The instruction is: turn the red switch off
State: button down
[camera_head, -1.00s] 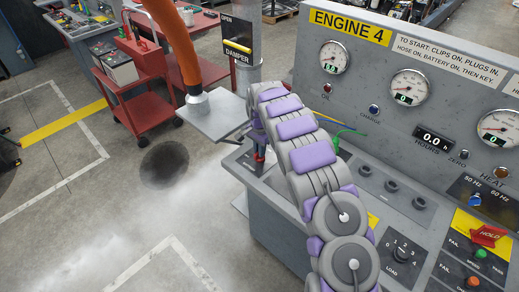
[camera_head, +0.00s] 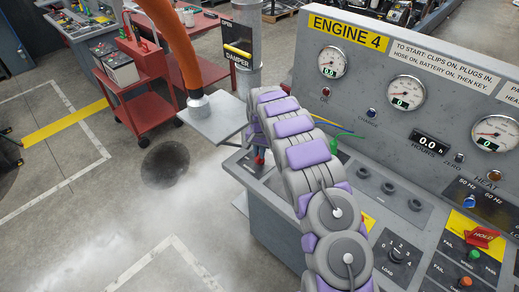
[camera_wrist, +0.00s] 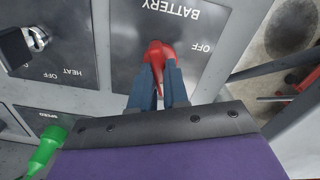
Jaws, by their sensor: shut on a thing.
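The red switch (camera_wrist: 155,52) sits on the dark BATTERY panel (camera_wrist: 120,40) in the wrist view, where the lettering appears upside down. The OFF mark is to the right of the switch. My gripper (camera_wrist: 160,80) has its two blue-grey fingers around the switch's red lever and is shut on it. The fingers hide part of the lever. In the head view, a small part of the red switch (camera_head: 259,157) shows beside my arm on the left end of the console; my arm hides much of that area.
A key switch (camera_wrist: 22,46) on the HEAT panel and a green handle (camera_wrist: 46,148) are left of my gripper in the wrist view. The gauge panel (camera_head: 365,80) rises behind the console. A grey plate (camera_head: 215,118) and an orange hose (camera_head: 172,45) stand beyond.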

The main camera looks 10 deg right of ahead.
jog(key=n+p, duration=0.2)
jog(key=n, duration=0.1)
jog(key=shift+r+n, duration=0.15)
jog(key=shift+n, duration=0.25)
jog(key=n+p, duration=0.1)
jog(key=n, duration=0.2)
jog(key=shift+n, duration=0.3)
jog(key=n+p, duration=0.2)
jog(key=n, duration=0.4)
jog(key=shift+p, duration=0.4)
jog(key=shift+w, duration=0.1)
jog(key=c, duration=1.1)
grip_release()
notch_tip(320, 180, up, 17)
jog(key=shift+a, duration=0.1)
